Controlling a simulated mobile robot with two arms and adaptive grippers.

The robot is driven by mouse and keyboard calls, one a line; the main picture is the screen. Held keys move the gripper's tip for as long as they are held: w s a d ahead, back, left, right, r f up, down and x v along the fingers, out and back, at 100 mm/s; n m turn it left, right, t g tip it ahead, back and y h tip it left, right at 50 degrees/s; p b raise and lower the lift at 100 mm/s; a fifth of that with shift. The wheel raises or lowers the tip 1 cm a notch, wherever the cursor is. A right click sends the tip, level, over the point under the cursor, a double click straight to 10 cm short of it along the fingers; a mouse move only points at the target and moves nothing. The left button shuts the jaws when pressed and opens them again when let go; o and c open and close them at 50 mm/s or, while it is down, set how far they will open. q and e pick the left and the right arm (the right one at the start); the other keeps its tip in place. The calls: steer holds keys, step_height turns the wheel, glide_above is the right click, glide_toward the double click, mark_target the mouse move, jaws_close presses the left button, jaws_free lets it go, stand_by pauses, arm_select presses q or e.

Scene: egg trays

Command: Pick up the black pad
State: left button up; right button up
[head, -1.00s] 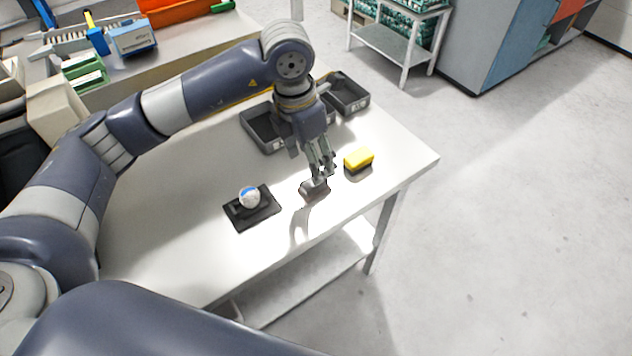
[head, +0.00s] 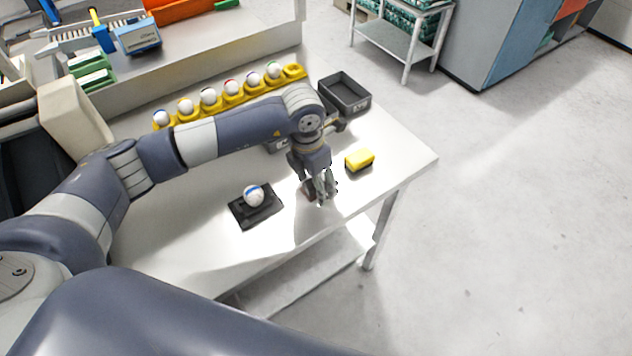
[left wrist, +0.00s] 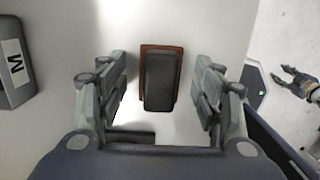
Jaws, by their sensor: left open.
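The black pad (left wrist: 160,82), a dark block with a reddish-brown base, lies on the white table. In the left wrist view it sits between the fingers of my left gripper (left wrist: 162,92), with clear gaps on both sides. In the head view my left gripper (head: 324,190) is open over the pad (head: 308,189) and hides part of it. At the right edge of the left wrist view a small gripper (left wrist: 288,78), apparently my right one, shows away from the table; its opening is unclear.
A black stand (head: 243,214) with a white-and-blue ball (head: 253,195) is left of the pad. Behind are a dark bin (head: 345,95) and a yellow egg tray (head: 295,71). The table's front edge is close.

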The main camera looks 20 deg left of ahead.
arm_select(q)
steer(key=c, duration=1.1)
steer(key=shift+c, duration=0.2)
steer(key=shift+r, duration=0.15)
steer(key=shift+r+b, duration=0.5)
steer(key=shift+r, duration=0.1)
steer(key=shift+s+d+r+b, duration=0.1)
steer(key=shift+s+r+b, duration=0.2)
steer(key=shift+r, duration=0.2)
steer(key=shift+s+d+r+b, duration=0.15)
steer(key=shift+r+b, duration=0.1)
steer(key=shift+r, duration=0.2)
steer(key=s+d+b, duration=0.1)
steer(key=s+d, duration=0.1)
steer(key=s, duration=0.5)
steer(key=s+d+r+b, duration=0.1)
steer(key=s+d+b, duration=0.1)
steer(key=s, duration=0.5)
steer(key=shift+d+r, duration=0.3)
steer(key=shift+d, duration=0.25)
